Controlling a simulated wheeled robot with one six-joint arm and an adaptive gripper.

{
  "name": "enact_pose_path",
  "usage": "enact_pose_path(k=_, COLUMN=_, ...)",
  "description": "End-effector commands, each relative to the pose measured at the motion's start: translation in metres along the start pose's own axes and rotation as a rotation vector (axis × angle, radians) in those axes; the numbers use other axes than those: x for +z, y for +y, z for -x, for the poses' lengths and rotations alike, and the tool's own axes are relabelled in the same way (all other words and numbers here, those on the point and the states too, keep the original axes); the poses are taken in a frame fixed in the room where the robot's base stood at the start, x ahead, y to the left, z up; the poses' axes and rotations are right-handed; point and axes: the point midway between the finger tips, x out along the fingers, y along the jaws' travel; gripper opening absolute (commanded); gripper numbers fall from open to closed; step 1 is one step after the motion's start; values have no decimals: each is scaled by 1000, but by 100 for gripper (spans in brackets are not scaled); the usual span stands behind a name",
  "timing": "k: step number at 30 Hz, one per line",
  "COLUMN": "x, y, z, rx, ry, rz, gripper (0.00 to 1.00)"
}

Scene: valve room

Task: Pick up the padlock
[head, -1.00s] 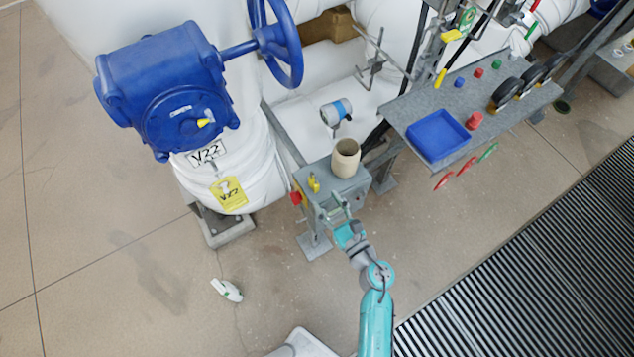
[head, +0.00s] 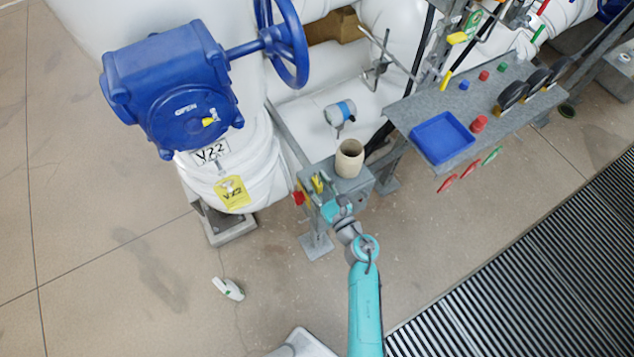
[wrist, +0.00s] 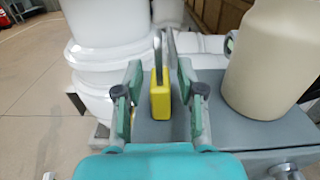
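The yellow padlock (head: 318,184) is on the left part of the grey box top (head: 352,184). In the wrist view the padlock (wrist: 160,98) stands upright with its grey shackle (wrist: 158,52) up. My gripper (wrist: 159,76) is open, with one finger on each side of the padlock. Gaps show between the padlock and both fingers, so it is not held. In the head view my gripper (head: 326,200) is at the front edge of the box, close to the padlock; its fingers are hard to make out there.
A beige cup (head: 349,158) stands on the box right of the padlock, close to my right finger in the wrist view (wrist: 272,62). A red knob (head: 298,198) is on the box's left side. The blue valve (head: 185,92) and white pipe are left. A shelf with a blue tray (head: 442,137) is right.

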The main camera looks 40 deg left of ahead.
Motion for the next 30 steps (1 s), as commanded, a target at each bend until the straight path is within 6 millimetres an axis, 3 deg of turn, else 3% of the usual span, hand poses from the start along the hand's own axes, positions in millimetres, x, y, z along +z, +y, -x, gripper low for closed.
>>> enact_pose_path(k=1, x=0, y=0, z=0, rx=0, ry=0, rz=0, gripper=19)
enact_pose_path(k=3, x=0, y=0, z=0, rx=0, ry=0, rz=0, gripper=1)
enact_pose_path(k=4, x=0, y=0, z=0, rx=0, ry=0, rz=0, gripper=0)
enact_pose_path(k=19, x=9, y=0, z=0, rx=1, ry=-1, rz=2, gripper=0)
enact_pose_path(k=23, x=25, y=0, z=0, rx=1, ry=-2, rz=3, gripper=0)
enact_pose_path(k=30, x=84, y=0, z=0, rx=1, ry=-4, rz=6, gripper=0)
